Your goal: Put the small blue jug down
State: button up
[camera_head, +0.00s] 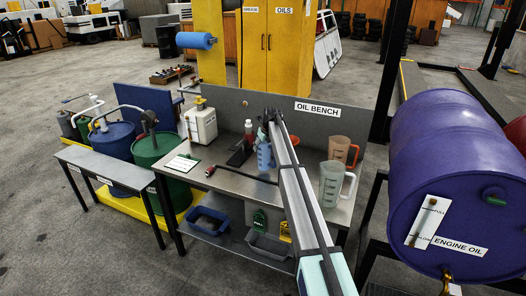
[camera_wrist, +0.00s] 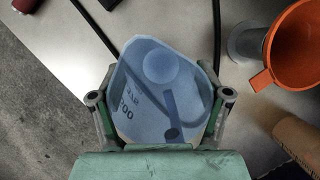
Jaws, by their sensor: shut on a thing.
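The small blue jug (camera_wrist: 165,85) sits between the two fingers of my gripper (camera_wrist: 162,98) in the wrist view, seen from above with its mouth towards the camera and dark measuring marks on its wall. My gripper is shut on it, one finger on each side. In the head view the blue jug (camera_head: 264,156) shows over the oil bench (camera_head: 230,184), just left of my arm, which partly hides it. I cannot tell whether its base touches the bench top.
An orange funnel (camera_wrist: 296,45) is close to the right in the wrist view. A dark hose (camera_wrist: 100,28) runs beside the jug. Clear jugs (camera_head: 331,184) stand at the bench's right, a white canister (camera_head: 201,125) at its left. The front left bench top holds a card (camera_head: 182,163).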

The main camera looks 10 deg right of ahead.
jog(key=shift+f+p, duration=0.4)
jog(key=shift+f, duration=1.35)
jog(key=o, duration=1.1)
jog(key=shift+o, duration=0.2)
jog(key=b+v, duration=0.3)
jog(key=v, duration=0.8)
jog(key=shift+b, duration=0.3)
jog(key=shift+s+d+r, duration=0.1)
jog(key=shift+s+r, duration=0.1)
jog(key=shift+r, duration=0.45)
jog(key=c, duration=1)
